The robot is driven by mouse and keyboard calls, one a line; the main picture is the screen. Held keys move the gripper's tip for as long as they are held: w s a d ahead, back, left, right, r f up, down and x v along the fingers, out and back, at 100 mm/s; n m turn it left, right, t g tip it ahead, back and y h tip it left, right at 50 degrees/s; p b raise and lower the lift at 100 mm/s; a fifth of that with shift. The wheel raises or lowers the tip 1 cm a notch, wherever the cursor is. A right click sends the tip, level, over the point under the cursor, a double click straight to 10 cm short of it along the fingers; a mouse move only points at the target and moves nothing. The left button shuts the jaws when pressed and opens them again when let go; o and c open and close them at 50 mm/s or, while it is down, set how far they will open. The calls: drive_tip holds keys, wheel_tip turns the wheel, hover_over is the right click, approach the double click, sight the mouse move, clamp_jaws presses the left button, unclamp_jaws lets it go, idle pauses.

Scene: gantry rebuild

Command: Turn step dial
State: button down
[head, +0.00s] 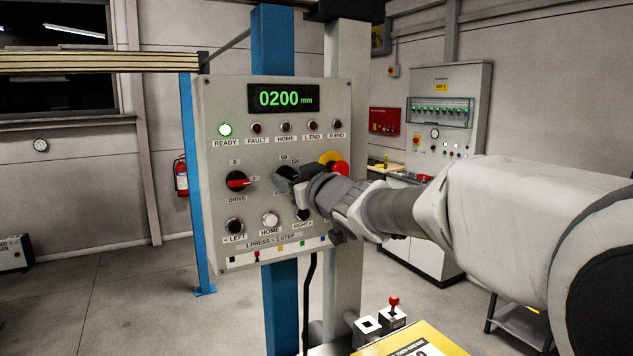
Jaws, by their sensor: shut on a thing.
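The grey control panel (216,160) stands upright in the head view, with a green display (284,98) reading 0200 mm. The step dial (284,172) is right of the red-marked drive dial (238,181) and is mostly hidden by my gripper (287,183). My gripper reaches in from the right and is shut on the step dial. The labels 50 and 100 show above it; the dial's pointer is hidden.
A red emergency stop (340,168) on a yellow plate sits close right of my gripper. Push buttons lie below, including white HOME (270,219) and black left (234,226). A blue post (281,300) stands behind the panel. A grey cabinet (466,80) stands behind right.

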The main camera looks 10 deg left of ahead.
drive_tip(key=n+b, duration=0.2)
drive_tip(key=n, duration=0.2)
drive_tip(key=shift+f, duration=0.15)
drive_tip(key=n+b, duration=0.2)
drive_tip(key=n, duration=0.2)
drive_tip(key=shift+s+a+f+n+b, duration=0.1)
drive_tip(key=shift+n+b, duration=1.4)
drive_tip(key=shift+n, duration=2.3)
drive_tip(key=shift+c, duration=1.6)
unclamp_jaws()
drive_tip(key=v, duration=1.7)
drive_tip(key=shift+s+p, duration=0.15)
drive_tip(key=shift+p, duration=0.2)
